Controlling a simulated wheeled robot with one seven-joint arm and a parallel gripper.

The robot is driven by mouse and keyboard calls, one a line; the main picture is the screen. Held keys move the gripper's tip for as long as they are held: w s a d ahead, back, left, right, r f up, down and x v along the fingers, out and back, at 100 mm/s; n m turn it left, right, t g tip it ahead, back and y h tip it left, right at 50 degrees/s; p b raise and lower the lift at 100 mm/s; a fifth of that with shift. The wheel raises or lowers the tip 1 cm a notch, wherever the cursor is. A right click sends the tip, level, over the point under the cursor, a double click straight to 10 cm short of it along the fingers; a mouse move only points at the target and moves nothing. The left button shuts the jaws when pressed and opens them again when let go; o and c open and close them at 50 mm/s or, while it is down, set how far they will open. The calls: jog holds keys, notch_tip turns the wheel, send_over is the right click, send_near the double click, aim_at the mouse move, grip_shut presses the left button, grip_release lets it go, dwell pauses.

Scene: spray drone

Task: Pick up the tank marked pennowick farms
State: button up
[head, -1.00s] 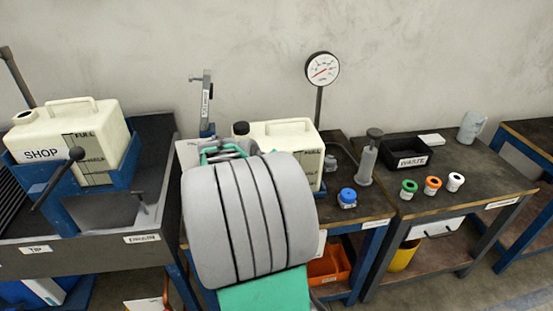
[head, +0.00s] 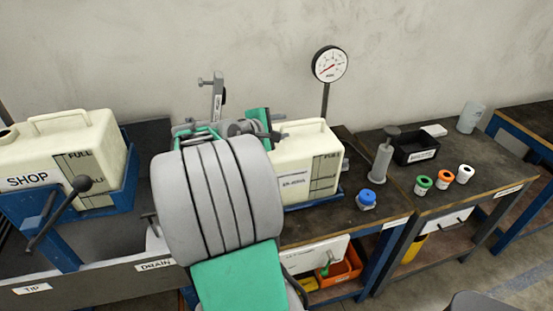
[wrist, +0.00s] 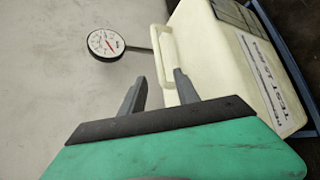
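A cream tank (head: 306,163) with a top handle stands on the middle bench. A second cream tank (head: 98,140), marked SHOP and FULL, sits in a blue cradle at left.
A dial gauge (head: 329,64) on a post stands behind the tank. A grey hand pump (head: 382,158), a blue-capped jar (head: 366,199), a black bin (head: 414,148) and several coloured-capped jars are to the right. My arm hides part of the middle bench.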

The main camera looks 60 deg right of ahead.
aim_at(291, 125)
jog(key=p+x, duration=0.1)
jog(key=x, duration=0.6)
jog(key=shift+s+d+f, duration=0.1)
jog(key=shift+d, duration=0.1)
grip_shut()
dwell(0.9)
jog(key=shift+r, duration=0.3)
